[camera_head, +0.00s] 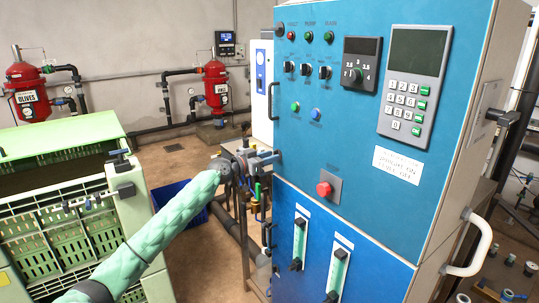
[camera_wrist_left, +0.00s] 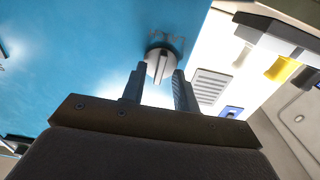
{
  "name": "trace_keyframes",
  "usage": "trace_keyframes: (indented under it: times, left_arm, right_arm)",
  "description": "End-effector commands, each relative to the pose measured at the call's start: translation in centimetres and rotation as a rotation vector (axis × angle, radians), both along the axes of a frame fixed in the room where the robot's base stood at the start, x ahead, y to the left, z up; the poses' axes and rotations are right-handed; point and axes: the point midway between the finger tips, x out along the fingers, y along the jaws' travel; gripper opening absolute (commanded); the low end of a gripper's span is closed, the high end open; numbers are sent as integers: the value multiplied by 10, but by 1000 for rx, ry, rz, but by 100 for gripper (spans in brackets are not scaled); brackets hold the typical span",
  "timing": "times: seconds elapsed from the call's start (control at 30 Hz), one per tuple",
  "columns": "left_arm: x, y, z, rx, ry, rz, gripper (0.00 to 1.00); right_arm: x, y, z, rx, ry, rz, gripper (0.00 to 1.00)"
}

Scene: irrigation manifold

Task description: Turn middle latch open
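A round, light grey latch knob (camera_wrist_left: 160,62) with a raised ridge sits on a blue panel in the left wrist view. My left gripper (camera_wrist_left: 157,83) is open, with one dark finger on each side of the knob's lower part. The ridge points between the fingers, and I cannot tell whether they touch it. In the head view my left gripper (camera_head: 263,158) is at the left edge of the blue cabinet (camera_head: 330,135). I cannot make out the knob there. My right gripper is not in view.
The cabinet front carries a red button (camera_head: 324,189), small switches and a keypad (camera_head: 408,100). Green crates (camera_head: 75,215) stand at the left under my arm. Pipes and red tanks (camera_head: 216,88) stand behind. Yellow and white parts (camera_wrist_left: 283,68) show at the wrist view's right.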

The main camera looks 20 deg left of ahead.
Motion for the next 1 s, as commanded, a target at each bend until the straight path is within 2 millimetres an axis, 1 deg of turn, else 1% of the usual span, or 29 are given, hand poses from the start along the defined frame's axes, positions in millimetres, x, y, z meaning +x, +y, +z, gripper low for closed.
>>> trace_keyframes:
  times: [0.37,0.47,0.5,0.53,0.83,1.0]
  left_arm:
    - [3,-2,0,1,-1,0,30]
    - [3,-2,0,1,-1,0,12]
    - [3,-2,0,1,-1,0,4]
    - [3,-2,0,1,-1,0,0]
    - [3,-2,-1,-9,7,0,0]
    - [3,-2,-2,-49,38,0,0]
  right_arm:
    - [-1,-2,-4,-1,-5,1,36]
    - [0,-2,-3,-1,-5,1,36]
    - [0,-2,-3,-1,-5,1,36]
    - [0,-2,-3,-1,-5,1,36]
    - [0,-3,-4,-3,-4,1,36]
    - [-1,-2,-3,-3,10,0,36]
